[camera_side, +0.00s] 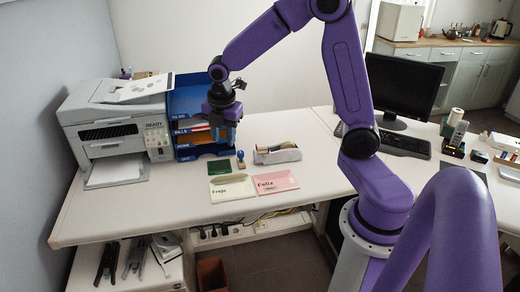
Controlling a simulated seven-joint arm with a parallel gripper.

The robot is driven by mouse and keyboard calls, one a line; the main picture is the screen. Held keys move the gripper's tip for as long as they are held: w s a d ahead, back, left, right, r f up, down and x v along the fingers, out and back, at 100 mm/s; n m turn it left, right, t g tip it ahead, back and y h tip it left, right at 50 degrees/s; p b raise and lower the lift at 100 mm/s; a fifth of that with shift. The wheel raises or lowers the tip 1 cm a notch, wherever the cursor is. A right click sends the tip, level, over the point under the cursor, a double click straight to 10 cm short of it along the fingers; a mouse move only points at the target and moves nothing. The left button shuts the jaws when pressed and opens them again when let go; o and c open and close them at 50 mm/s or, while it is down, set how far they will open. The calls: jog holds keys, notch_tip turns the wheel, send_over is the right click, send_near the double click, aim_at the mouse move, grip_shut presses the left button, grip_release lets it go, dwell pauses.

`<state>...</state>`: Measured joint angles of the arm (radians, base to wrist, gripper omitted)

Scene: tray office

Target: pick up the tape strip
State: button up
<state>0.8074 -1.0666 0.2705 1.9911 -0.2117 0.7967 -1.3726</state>
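I cannot make out a tape strip anywhere in the side view; it may be too small or hidden. My gripper (224,136) points down in front of the blue letter tray stack (172,104), above the desk. It is small and dark against the trays, and I cannot tell whether its fingers are open or shut or hold anything. A grey holder with coloured items (277,155) lies on the desk to the right of my gripper.
A green card (219,167), a stamp (240,159), a cream envelope (232,188) and a pink envelope (272,181) lie near the front. A printer (115,125) stands left, a monitor (402,88) right. The desk (170,205) is clear at front left.

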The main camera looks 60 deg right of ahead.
jog(key=w+d+f+n+h, duration=0.1)
jog(key=w+d+f+n, duration=0.1)
jog(key=d, duration=0.7)
jog(key=w+d+f+n, duration=0.2)
jog(key=w+d+f, duration=0.1)
jog(key=d, duration=0.5)
jog(key=w+d+f+n+h, duration=0.1)
jog(key=w+d+f+n, duration=0.1)
jog(key=d, duration=0.7)
jog(key=shift+g, duration=0.4)
jog(key=shift+w+x, duration=0.15)
jog(key=shift+x, duration=2.8)
jog(key=shift+w+x, duration=0.15)
jog(key=shift+x, duration=2.8)
jog(key=shift+w+x, duration=0.15)
jog(key=shift+x, duration=2.75)
grip_shut()
